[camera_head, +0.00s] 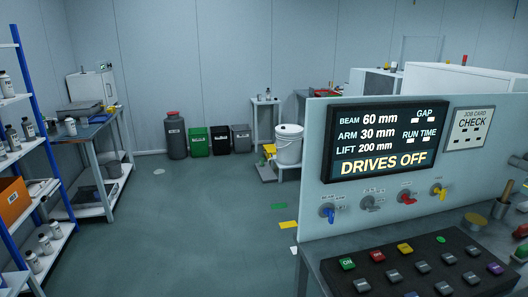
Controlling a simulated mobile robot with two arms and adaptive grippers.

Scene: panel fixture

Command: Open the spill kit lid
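I cannot read a label that marks the spill kit. A white lidded bucket (288,147) stands on a low stand right of the middle, and its lid looks shut. Neither of my grippers is in view.
A panel with a display (386,139) reading DRIVES OFF fills the right, above a button console (420,268). A shelf rack (32,165) and a bench (92,131) stand on the left. The middle floor (200,220) is mostly clear, with flat yellow and green pieces near the panel.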

